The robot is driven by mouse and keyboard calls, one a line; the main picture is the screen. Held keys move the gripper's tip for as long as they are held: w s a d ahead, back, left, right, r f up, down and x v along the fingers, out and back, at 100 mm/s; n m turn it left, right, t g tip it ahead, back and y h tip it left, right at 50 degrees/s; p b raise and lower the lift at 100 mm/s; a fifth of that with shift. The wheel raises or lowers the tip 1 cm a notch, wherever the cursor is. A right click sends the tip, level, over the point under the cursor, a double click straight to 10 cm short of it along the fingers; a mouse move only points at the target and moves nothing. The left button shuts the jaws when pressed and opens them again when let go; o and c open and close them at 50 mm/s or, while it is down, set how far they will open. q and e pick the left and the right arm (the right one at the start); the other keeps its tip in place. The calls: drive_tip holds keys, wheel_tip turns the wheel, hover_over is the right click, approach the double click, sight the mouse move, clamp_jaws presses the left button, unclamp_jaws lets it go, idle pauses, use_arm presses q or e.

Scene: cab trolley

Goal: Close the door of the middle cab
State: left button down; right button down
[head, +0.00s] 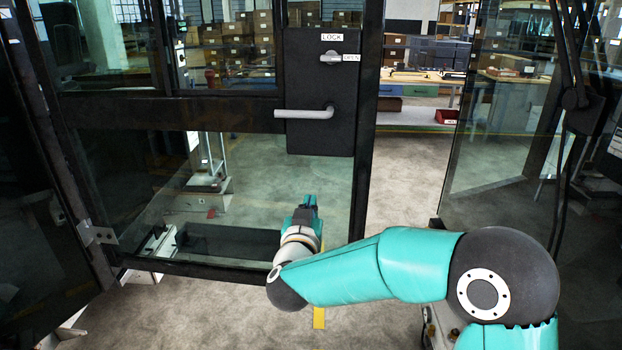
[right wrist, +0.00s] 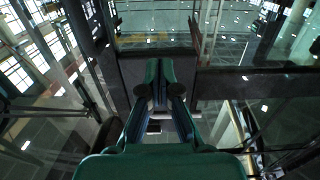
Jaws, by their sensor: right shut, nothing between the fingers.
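The cab door (head: 361,200) has a black frame and glass panes, with a hinge (head: 97,235) at its lower left. It stands ajar: an open gap with floor visible lies right of its free edge. A black lock plate (head: 318,75) near that edge carries a grey lever handle (head: 304,113) and a small knob (head: 331,57). My right gripper (head: 309,202) is shut and empty, below the handle and in front of the lower pane; contact with the door cannot be told. In the right wrist view its closed fingers (right wrist: 158,72) point forward. My left gripper is out of view.
A glass panel (head: 500,150) stands to the right of the gap, with dark bars and cables (head: 573,100) beside it. Another dark-framed glass panel (head: 45,200) is at left. Behind are workbenches and stacked boxes (head: 235,50).

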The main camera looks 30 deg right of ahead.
sight(317, 173)
drive_tip(key=p+x, duration=0.3)
drive_tip(key=x, duration=1)
drive_tip(key=shift+f+p, duration=0.15)
drive_tip(key=shift+p, duration=0.2)
drive_tip(key=shift+a, duration=0.1)
